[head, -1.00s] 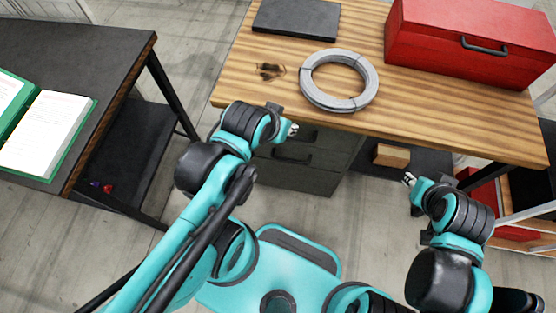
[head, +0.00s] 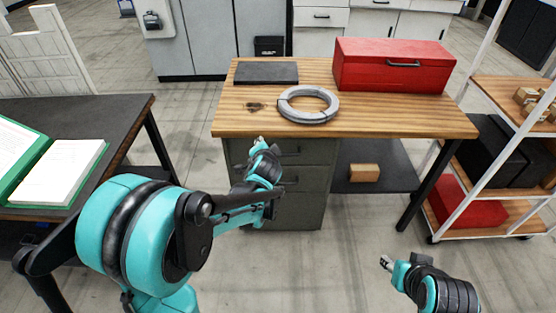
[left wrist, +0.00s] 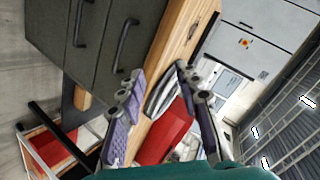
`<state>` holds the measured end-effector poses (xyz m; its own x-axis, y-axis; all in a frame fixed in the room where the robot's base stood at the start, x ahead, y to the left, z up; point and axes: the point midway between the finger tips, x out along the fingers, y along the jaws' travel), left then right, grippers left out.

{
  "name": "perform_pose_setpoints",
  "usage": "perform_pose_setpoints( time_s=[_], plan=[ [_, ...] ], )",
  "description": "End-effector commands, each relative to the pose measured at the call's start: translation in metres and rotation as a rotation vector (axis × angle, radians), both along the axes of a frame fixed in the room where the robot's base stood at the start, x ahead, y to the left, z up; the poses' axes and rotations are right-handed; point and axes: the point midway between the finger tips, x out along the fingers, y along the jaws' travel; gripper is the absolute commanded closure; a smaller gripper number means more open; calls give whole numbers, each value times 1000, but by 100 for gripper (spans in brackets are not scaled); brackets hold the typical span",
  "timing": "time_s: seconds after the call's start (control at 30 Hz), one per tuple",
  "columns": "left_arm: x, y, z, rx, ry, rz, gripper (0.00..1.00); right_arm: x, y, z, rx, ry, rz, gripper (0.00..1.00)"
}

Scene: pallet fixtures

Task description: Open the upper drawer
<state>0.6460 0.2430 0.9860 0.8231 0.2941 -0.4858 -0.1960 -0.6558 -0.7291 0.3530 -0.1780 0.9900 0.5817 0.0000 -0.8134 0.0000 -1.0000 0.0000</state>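A dark grey-green drawer cabinet (head: 311,205) stands under the left part of the wooden workbench (head: 400,122). The upper drawer (head: 312,152) looks closed, and my left arm partly covers it. In the left wrist view, tilted sideways, the upper drawer's bar handle (left wrist: 124,45) lies nearest the wooden top, with a lower drawer's handle (left wrist: 78,22) beside it. My left gripper (head: 262,148) is in front of the cabinet near the upper drawer. My right gripper (head: 386,263) is low at right, away from the cabinet, too small to judge.
On the workbench are a grey coil (head: 308,116), a dark flat plate (head: 266,79) and a red toolbox (head: 393,75). A small box (head: 364,173) sits on the shelf below. A dark table (head: 125,120) stands left, a shelf rack (head: 510,85) right. Floor ahead is clear.

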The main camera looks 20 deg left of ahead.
Motion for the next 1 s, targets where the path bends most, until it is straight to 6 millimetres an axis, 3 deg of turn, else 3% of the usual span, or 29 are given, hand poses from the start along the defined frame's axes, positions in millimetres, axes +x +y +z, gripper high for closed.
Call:
perform_pose_setpoints(
  time_s=[0.03,0.2,0.4,0.5,0.73,1.0],
  plan=[
    [21,1,-21,59,-15,-26,66,0,0,-8,0,0,0,60],
    [74,-1,-83,283,-60,-122,66,0,0,-22,0,0,0,60],
    [103,-8,-153,497,-96,-215,66,0,0,-34,0,0,0,60],
    [108,-11,-175,564,-105,-244,66,0,0,-37,0,0,0,60],
    [120,-11,-195,617,-112,-265,66,0,0,-42,0,0,0,60],
    [161,1,-204,615,-113,-266,66,0,0,-56,0,0,0,60]
  ],
)
